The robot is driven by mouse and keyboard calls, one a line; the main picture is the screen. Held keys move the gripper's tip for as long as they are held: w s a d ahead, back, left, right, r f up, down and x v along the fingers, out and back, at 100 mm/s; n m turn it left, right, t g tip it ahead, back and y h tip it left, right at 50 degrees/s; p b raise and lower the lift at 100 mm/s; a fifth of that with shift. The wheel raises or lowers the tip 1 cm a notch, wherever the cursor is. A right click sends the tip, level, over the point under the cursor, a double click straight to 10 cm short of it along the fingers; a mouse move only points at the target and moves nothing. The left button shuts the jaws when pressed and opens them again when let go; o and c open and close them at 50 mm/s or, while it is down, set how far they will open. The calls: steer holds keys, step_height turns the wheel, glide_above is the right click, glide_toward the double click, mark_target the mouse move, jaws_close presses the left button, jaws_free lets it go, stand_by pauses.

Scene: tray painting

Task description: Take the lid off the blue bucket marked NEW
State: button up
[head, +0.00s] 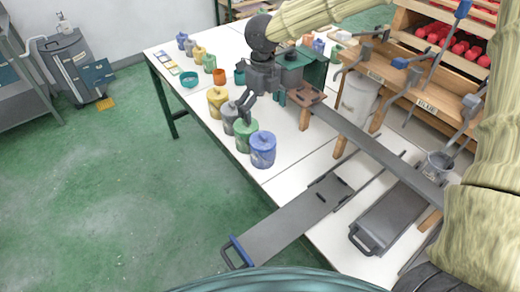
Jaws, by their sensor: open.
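A blue bucket (262,154) with a blue lid (262,139) on it stands upright at the front end of a row of lidded buckets on the white table. There are faint marks on its side, too small to read. My gripper (246,108) is open, pointing down, above the green bucket (246,138) and close to the grey bucket (232,122). It is behind the blue bucket and apart from it. I cannot tell whether its fingers touch the grey or green lid. Nothing shows held in it.
A yellow bucket (217,103) stands farther back in the row. Smaller coloured pots and a teal bowl (189,79) are at the table's far end. A brown board (305,95) and a long grey rail (370,145) lie to the right. The table's left edge runs close beside the buckets.

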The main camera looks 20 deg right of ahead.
mark_target(264, 136)
steer(key=shift+f+p, duration=0.3)
steer(key=shift+f, duration=3)
steer(key=f, duration=0.2)
steer(key=f+p, duration=0.1)
steer(key=f, duration=0.2)
steer(key=shift+w+d, duration=0.1)
steer(key=shift+d, duration=0.1)
steer(key=c, duration=0.9)
steer(key=shift+c, duration=1.4)
